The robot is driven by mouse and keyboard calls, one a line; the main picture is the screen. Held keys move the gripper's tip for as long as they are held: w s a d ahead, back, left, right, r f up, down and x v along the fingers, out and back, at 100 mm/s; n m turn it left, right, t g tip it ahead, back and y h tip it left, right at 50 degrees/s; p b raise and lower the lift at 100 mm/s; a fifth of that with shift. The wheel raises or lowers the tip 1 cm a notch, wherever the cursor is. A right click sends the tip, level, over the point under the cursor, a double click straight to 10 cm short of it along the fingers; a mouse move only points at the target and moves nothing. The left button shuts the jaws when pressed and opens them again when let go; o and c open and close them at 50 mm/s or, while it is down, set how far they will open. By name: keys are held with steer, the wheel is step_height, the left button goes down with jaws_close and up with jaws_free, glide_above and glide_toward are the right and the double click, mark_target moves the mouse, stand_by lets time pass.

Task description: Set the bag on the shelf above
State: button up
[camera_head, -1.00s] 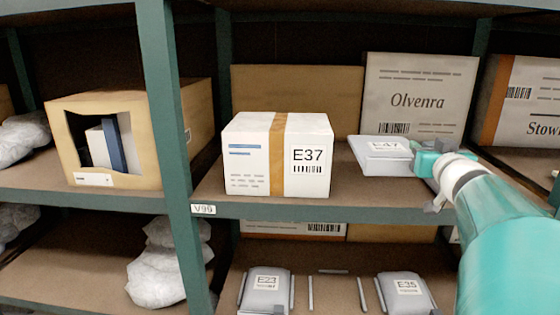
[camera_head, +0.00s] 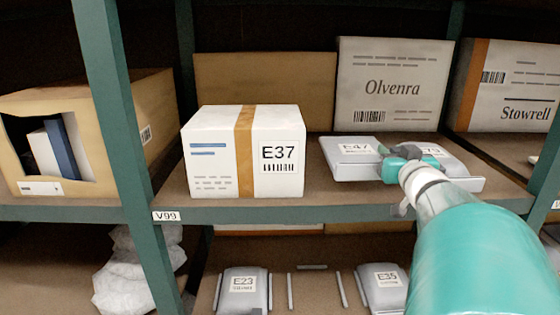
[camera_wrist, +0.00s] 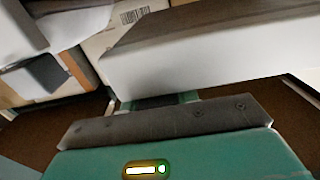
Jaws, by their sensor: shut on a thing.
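Two flat grey-white bags, E47 (camera_head: 345,166) and one whose label looks like E75 (camera_head: 465,172), lie side by side at the upper shelf (camera_head: 300,210), in front of the Olvenra box. My gripper (camera_head: 405,155) is between their labels and shut on a bag. The arm and gripper cover where the two bags meet, so I cannot tell which one is held or whether it touches the shelf. In the wrist view, a pale slab (camera_wrist: 200,58) fills the upper right, close to the gripper's dark jaw plate (camera_wrist: 165,123).
The white E37 box (camera_head: 215,165) stands left of the bags. The Olvenra box (camera_head: 395,75) and Stowrell box (camera_head: 510,85) stand behind. A green post (camera_head: 115,120) rises at left. Below, bags E23 (camera_head: 243,295) and E35 (camera_head: 380,296) flank an empty slot with thin rails.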

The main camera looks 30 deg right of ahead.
steer(key=shift+f, duration=2.35)
steer(key=o, duration=1.1)
steer(key=shift+f, duration=0.1)
steer(key=shift+a, duration=0.1)
